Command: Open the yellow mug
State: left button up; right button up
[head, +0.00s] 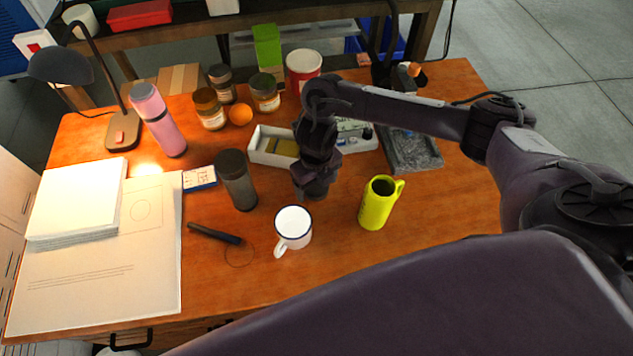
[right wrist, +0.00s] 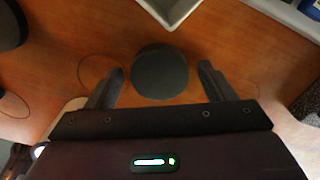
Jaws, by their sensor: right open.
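The yellow mug (head: 376,204) stands upright on the wooden table, its handle toward the upper right. Its top shows a dark round opening with no lid visible on it. My right gripper (head: 312,188) is to the left of the mug, pointing down, apart from it. In the right wrist view my right gripper (right wrist: 162,73) is open, its fingers on either side of a dark round disc (right wrist: 160,78). I cannot tell whether this disc is the mug's lid or whether the fingers touch it. My left gripper is not in view.
A white mug (head: 293,226) stands in front of my right gripper. A dark jar (head: 237,182) is to its left, and a black marker (head: 214,234) lies nearby. A white tray (head: 268,157) is behind, with a grey tray (head: 412,150) at right. Table right of the yellow mug is clear.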

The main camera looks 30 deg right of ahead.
aim_at(316, 186)
jog(key=shift+r, duration=0.25)
notch_tip(316, 186, up, 12)
jog(key=p, duration=0.4)
jog(key=shift+f, duration=0.1)
